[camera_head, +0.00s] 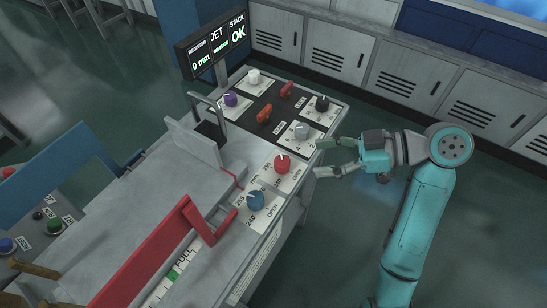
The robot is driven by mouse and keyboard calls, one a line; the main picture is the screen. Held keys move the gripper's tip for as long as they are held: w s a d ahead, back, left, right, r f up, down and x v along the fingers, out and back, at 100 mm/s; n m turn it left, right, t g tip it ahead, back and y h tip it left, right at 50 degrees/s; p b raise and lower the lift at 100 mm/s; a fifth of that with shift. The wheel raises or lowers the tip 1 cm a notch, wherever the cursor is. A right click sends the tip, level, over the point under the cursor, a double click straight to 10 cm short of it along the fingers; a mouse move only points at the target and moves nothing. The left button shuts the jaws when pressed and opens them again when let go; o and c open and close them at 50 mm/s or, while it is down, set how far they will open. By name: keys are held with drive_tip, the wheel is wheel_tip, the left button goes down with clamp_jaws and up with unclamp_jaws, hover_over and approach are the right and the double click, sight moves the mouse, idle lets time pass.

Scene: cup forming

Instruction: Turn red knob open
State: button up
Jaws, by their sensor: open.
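The red knob (282,164) stands on a white dial plate on the right part of the machine's top, with a light pointer mark on it. An "OPEN" label shows on its plate. My gripper (318,158) is to the right of the red knob, at the edge of the machine. Its two fingers are spread and point left toward the knob. They are empty and appear apart from it.
A blue knob (255,200) is below the red one, and a grey knob (301,130) above it. A red bent bar (160,245) crosses the front. A display (218,45) reads "OK". Lockers line the back wall.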

sight(288, 161)
drive_tip(key=x, duration=0.9)
drive_tip(key=shift+a+f, duration=0.2)
drive_tip(key=shift+a, duration=0.15)
drive_tip(key=c, duration=1.2)
